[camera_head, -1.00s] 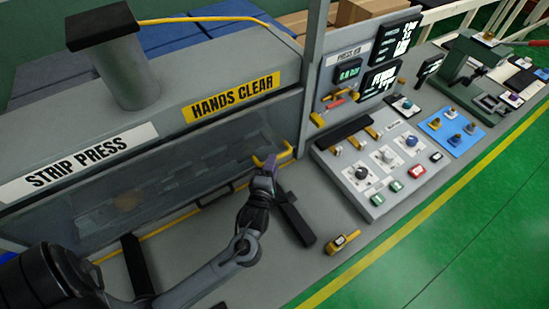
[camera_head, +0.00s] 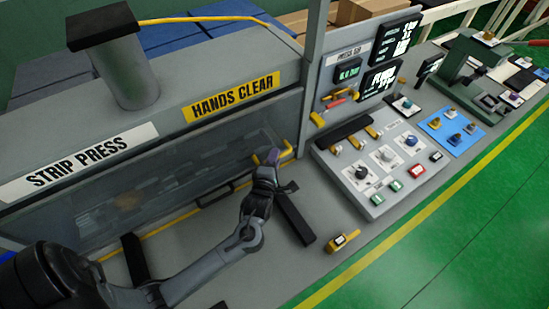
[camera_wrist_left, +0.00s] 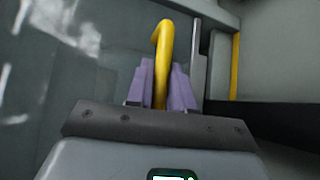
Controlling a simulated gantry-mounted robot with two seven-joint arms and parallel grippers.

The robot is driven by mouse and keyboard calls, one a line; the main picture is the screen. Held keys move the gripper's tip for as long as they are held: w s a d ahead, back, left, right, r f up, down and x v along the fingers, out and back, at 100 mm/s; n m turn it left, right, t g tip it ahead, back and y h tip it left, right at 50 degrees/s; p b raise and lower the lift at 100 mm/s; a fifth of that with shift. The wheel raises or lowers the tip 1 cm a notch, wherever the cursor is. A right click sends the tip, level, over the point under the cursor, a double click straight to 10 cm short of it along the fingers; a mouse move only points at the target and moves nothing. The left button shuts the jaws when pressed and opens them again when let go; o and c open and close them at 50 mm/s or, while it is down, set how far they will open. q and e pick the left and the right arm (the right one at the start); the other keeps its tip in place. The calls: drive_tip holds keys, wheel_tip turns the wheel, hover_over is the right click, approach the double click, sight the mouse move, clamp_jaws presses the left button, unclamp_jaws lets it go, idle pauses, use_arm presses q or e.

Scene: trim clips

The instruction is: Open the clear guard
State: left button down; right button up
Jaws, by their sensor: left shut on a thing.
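The clear guard (camera_head: 150,190) is a see-through panel across the front of the strip press, and its lower edge looks down near the bench. A yellow handle (camera_head: 286,152) stands at its right end, beside the grey post. My left gripper (camera_head: 270,157), with purple fingers, is at this handle. In the left wrist view the purple fingers (camera_wrist_left: 162,88) are closed around the yellow handle (camera_wrist_left: 163,50). The fingers hide part of the handle. My right gripper is not in view.
A sloped control panel (camera_head: 348,172) with buttons and knobs stands to the right. A black bar (camera_head: 295,218) and a small yellow device (camera_head: 342,241) lie on the grey bench in front. A blue mat (camera_head: 437,126) and a green machine (camera_head: 462,68) are farther right.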

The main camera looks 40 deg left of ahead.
use_arm(q)
wheel_tip(320, 180, up, 19)
drive_tip(key=p, duration=1.2)
drive_tip(key=shift+r, duration=0.1)
drive_tip(key=c, duration=1.1)
unclamp_jaws()
drive_tip(key=shift+s, duration=0.1)
drive_tip(key=f+p+v, duration=0.1)
drive_tip(key=p+v, duration=0.1)
drive_tip(key=v, duration=0.5)
drive_tip(key=shift+r+p, duration=0.3)
drive_tip(key=shift+r, duration=0.15)
